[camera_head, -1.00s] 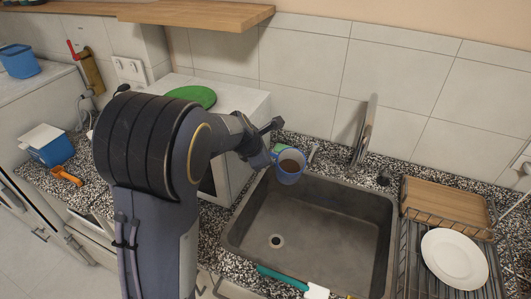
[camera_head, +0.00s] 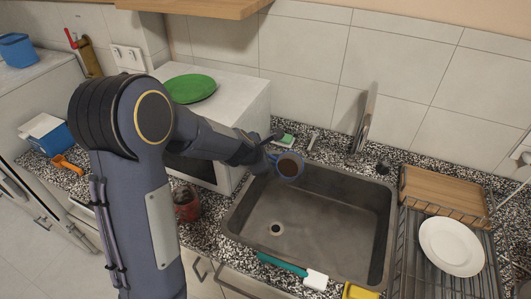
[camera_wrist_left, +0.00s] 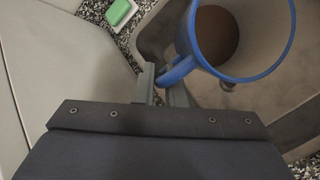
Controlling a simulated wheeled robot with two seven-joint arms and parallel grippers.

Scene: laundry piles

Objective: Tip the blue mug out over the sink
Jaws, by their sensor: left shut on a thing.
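The blue mug (camera_head: 289,166) holds brown liquid and is over the back left corner of the sink. It looks somewhat tilted, its mouth turned toward the head camera. In the left wrist view the mug (camera_wrist_left: 256,45) shows its blue rim and the brown liquid inside. My left gripper (camera_head: 271,156) is shut on the mug's handle; its fingers also show in the left wrist view (camera_wrist_left: 162,82). The grey metal sink (camera_head: 318,225) has an open basin with a round drain at its left. My right gripper is not in view.
A green sponge (camera_head: 286,139) and the faucet (camera_head: 366,120) stand behind the sink. A teal-handled brush (camera_head: 284,264) lies at its front edge. A dish rack (camera_head: 408,250) with a white plate (camera_head: 452,246) is at right. A reddish container (camera_head: 186,203) stands at left.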

